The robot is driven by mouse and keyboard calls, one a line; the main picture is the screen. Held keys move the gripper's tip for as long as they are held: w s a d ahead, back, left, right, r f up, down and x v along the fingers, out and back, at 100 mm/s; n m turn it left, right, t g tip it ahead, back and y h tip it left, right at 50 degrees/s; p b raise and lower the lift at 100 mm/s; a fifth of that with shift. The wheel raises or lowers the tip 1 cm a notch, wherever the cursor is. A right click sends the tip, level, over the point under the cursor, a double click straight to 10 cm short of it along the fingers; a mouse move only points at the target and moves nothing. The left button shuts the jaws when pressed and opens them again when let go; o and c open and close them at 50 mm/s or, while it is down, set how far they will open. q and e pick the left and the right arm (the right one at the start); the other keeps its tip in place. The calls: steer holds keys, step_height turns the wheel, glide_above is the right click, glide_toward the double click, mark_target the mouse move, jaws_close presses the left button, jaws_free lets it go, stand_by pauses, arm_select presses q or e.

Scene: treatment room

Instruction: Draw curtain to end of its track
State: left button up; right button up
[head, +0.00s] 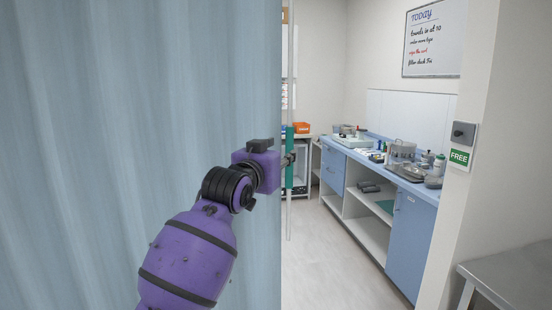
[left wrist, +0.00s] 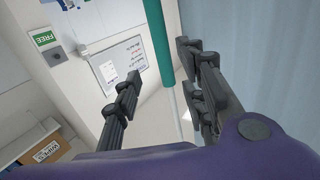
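The light blue curtain (head: 110,120) hangs in folds over the left half of the head view. Its edge also shows at the right of the left wrist view (left wrist: 270,50). A thin upright wand with a green grip (head: 290,175) hangs at the curtain's free edge. My left gripper (head: 288,158) is at the green grip. In the left wrist view, its dark fingers are spread apart, with the green grip (left wrist: 158,40) showing between them. I see no finger clearly closed on it. My right gripper is out of view. The track is out of view.
Right of the curtain edge is open floor (head: 325,260). A blue-fronted counter (head: 411,240) with trays and bottles stands along the right wall. A wall switch (head: 464,132), a green FREE sign (head: 459,158) and a metal table (head: 515,272) are nearer, at right.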

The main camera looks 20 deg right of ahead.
arm_select(q)
steer(key=shift+v, duration=1.1)
